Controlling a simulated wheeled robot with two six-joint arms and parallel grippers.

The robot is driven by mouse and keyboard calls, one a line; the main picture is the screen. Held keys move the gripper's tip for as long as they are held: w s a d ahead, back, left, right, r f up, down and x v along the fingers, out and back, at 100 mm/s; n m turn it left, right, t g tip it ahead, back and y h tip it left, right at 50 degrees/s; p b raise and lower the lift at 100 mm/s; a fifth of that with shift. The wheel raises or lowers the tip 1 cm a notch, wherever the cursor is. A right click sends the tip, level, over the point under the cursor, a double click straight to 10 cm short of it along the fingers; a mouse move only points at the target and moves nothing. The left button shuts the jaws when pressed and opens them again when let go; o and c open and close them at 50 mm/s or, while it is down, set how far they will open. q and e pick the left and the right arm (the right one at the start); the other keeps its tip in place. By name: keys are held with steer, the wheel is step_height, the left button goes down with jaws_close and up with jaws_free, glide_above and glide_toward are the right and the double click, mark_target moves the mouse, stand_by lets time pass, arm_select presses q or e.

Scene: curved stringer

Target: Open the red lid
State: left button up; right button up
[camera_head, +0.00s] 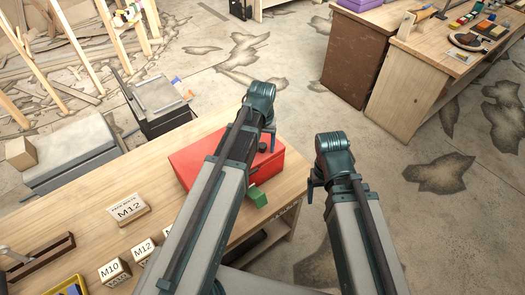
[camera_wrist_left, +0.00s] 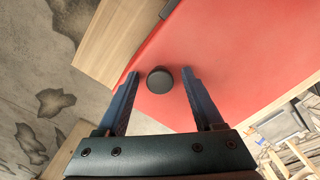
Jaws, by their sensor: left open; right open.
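A red box with a red lid (camera_head: 193,158) sits on the wooden workbench, partly hidden behind my left arm. The red lid also fills much of the left wrist view (camera_wrist_left: 240,50), with a round dark knob (camera_wrist_left: 160,80) on it. My left gripper (camera_wrist_left: 160,88) is open over the lid, one finger on each side of the knob; I cannot tell whether the fingers touch it. In the head view my left gripper (camera_head: 268,128) is above the box's right part. The lid looks closed. My right gripper (camera_head: 314,184) is open and empty, off the bench's right edge.
A green block (camera_head: 257,197) lies just in front of the box. A wooden tool tray (camera_head: 40,258) is at the left. Open floor lies right of the bench.

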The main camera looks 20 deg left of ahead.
arm_select(q)
steer(key=shift+f, duration=0.1)
steer(key=shift+c, duration=0.3)
jaws_close()
stand_by(1.2)
